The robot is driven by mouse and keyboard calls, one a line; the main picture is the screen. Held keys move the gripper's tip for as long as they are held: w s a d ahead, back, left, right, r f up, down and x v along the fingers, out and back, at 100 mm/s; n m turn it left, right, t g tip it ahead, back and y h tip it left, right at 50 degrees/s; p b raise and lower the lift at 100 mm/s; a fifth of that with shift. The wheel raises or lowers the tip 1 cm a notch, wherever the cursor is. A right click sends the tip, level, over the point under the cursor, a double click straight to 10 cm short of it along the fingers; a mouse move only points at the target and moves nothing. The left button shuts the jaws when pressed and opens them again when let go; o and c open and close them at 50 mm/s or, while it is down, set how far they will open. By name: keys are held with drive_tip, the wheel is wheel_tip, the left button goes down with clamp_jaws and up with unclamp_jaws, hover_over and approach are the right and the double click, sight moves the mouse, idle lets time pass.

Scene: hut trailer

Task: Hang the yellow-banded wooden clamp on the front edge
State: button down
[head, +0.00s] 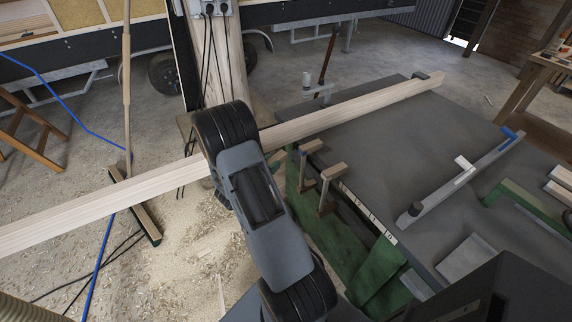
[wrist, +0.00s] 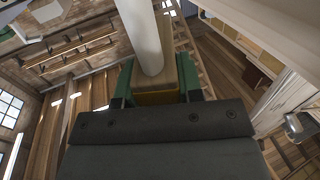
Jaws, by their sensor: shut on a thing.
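In the wrist view my gripper (wrist: 156,84) is shut on the yellow-banded wooden clamp. Its green fingers stand on both sides of the clamp's wooden block, and the yellow band (wrist: 155,98) shows low between them. A pale round bar (wrist: 146,36) rises from the block out of the picture. In the head view my arm hides the gripper and the held clamp. The front edge (head: 362,212) of the grey table has numbered marks. It lies to the right of my arm. Two other wooden clamps (head: 309,152) (head: 331,183) hang along it.
A long pale beam (head: 90,206) crosses behind my arm and rests partly on the grey table (head: 390,140). A grey bar tool (head: 468,170) lies on the table. Green panels (head: 335,235) stand below the edge. A broom (head: 137,207) and cables are on the sawdust-covered floor.

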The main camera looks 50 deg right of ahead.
drive_tip(key=s+d+f+m+g+b, duration=0.1)
drive_tip(key=s+d+g, duration=0.1)
drive_tip(key=d, duration=0.3)
drive_tip(key=s+d+f+m+g+b, duration=0.1)
drive_tip(key=s+d+g+b, duration=0.1)
drive_tip(key=s+d, duration=0.2)
drive_tip(key=s+d+f+m+g+y+b, duration=0.1)
drive_tip(key=s+d, duration=0.1)
drive_tip(key=d, duration=0.4)
drive_tip(key=shift+s+d+f+m+g, duration=0.2)
drive_tip(key=shift+s+f+m+g, duration=0.15)
drive_tip(key=shift+s+m+g, duration=0.05)
idle(0.5)
drive_tip(key=c, duration=0.7)
unclamp_jaws()
drive_tip(key=shift+a, duration=0.15)
drive_tip(key=b+v, duration=0.1)
drive_tip(key=v, duration=1.2)
drive_tip(key=shift+a, duration=0.3)
